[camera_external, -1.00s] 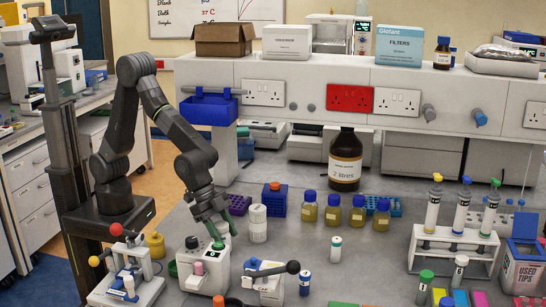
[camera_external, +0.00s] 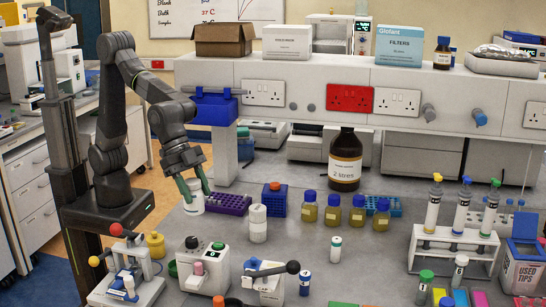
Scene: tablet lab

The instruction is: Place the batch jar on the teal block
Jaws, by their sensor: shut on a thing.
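My gripper (camera_external: 196,190), with green fingers, is shut on a white jar (camera_external: 192,204) at the left of the bench. I take this to be the batch jar; its lettering cannot be read. The jar looks roughly upright, and I cannot tell if its bottom clears the bench. Several coloured flat pieces are cut off by the bottom edge of the picture.
A purple rack (camera_external: 230,204) is just right of the jar. A white-capped container (camera_external: 258,222), blue-capped bottles (camera_external: 333,211) and a large brown bottle (camera_external: 345,160) stand further right. Small devices (camera_external: 203,262) are in front.

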